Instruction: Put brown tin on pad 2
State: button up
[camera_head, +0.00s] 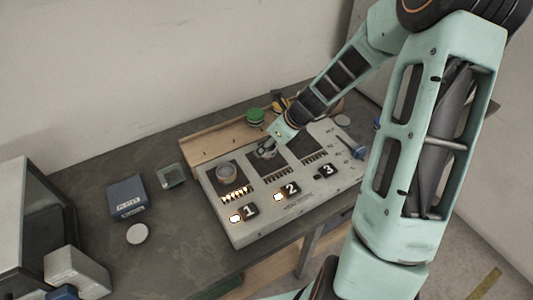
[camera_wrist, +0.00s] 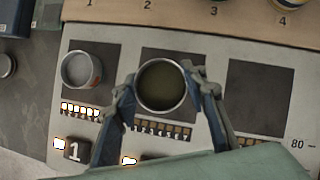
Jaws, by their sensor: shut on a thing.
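My gripper (camera_wrist: 160,86) is shut around a round open tin (camera_wrist: 161,104) with a dark olive-brown inside, one finger on each side. The tin is over the dark square of pad 2 (camera_wrist: 176,56), the middle one on the grey panel. I cannot tell whether its base touches the pad. In the head view my gripper (camera_head: 268,146) is at the middle pad and hides most of the tin. Another tin (camera_wrist: 81,70), grey with an orange patch, stands on pad 1 (camera_wrist: 105,52) to the left.
Pad 3 (camera_wrist: 262,97) is empty. A wooden rack (camera_head: 205,145) behind the panel holds a green tin (camera_head: 255,116) and a yellow-and-black thing (camera_head: 279,104). A blue box (camera_head: 127,197) and a white disc (camera_head: 137,234) lie left of the panel. The lamp row (camera_wrist: 81,110) below pad 1 is lit.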

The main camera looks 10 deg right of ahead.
aim_at(266, 153)
jog(key=shift+w+f+b, duration=0.15)
jog(key=shift+f+b, duration=0.55)
jog(key=shift+f, duration=0.25)
jog(key=shift+w+f+b, duration=0.15)
jog(key=shift+f+b, duration=0.5)
jog(key=shift+f, duration=0.25)
jog(key=shift+f, duration=0.1)
jog(key=shift+f, duration=0.15)
jog(key=o, duration=1.3)
jog(key=shift+d+r, duration=0.1)
jog(key=shift+r, duration=0.35)
jog(key=v, duration=1.1)
jog(key=shift+s+r+p, duration=0.2)
jog(key=shift+r+p, duration=0.05)
jog(key=shift+p, duration=0.1)
